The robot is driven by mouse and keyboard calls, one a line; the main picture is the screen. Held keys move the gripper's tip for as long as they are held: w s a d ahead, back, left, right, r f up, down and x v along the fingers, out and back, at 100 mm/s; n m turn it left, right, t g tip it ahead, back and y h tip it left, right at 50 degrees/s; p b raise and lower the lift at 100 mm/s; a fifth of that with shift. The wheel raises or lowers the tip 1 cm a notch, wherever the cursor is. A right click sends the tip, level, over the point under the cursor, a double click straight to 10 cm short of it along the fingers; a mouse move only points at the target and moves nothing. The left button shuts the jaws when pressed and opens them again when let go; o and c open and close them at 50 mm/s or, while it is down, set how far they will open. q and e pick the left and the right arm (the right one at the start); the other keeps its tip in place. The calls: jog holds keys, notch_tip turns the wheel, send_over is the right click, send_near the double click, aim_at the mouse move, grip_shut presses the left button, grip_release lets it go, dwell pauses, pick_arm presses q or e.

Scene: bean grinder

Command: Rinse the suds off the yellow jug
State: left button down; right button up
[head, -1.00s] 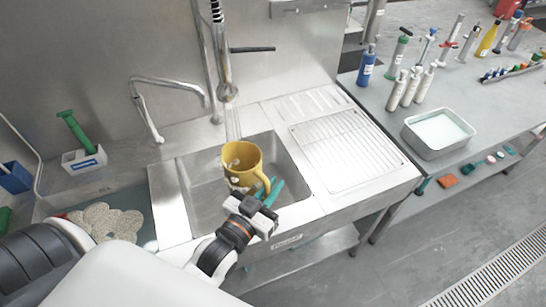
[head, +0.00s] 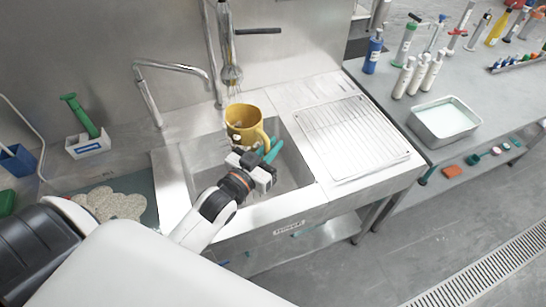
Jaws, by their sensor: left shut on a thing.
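The yellow jug (head: 240,115) is upright over the back of the sink basin (head: 205,155), its open top facing up. Pale patches that look like suds show low on its near side. My left gripper (head: 252,160) is at the jug's near lower side, shut on the jug by its handle side; the fingertips are partly hidden. The spray nozzle (head: 231,75) hangs just above the jug. Faint pale streaks run down from it toward the jug; I cannot tell for sure whether they are water. My right gripper is not in view.
A bent faucet (head: 165,66) stands left of the jug. Teal strips (head: 272,151) show beside the handle. A ribbed drainboard (head: 350,135) is clear at right. A metal tray (head: 443,122) and several bottles stand on the right bench. A sponge-like mat (head: 110,203) lies left.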

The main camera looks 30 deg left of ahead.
pick_arm(q)
jog(key=w+a+f+b, duration=0.1)
jog(key=w+a, duration=0.3)
jog(key=w, duration=0.2)
jog(key=shift+a+f+b, duration=0.2)
jog(key=shift+b, duration=0.15)
jog(key=shift+d, duration=0.15)
dwell(0.5)
jog(key=shift+w+d, duration=0.3)
jog(key=shift+d, duration=0.05)
jog(key=s+d+p, duration=0.3)
jog(key=s+d, duration=0.1)
jog(key=s, duration=0.2)
jog(key=shift+s+d, duration=0.25)
jog(key=shift+d, duration=0.15)
dwell(0.4)
dwell(1.1)
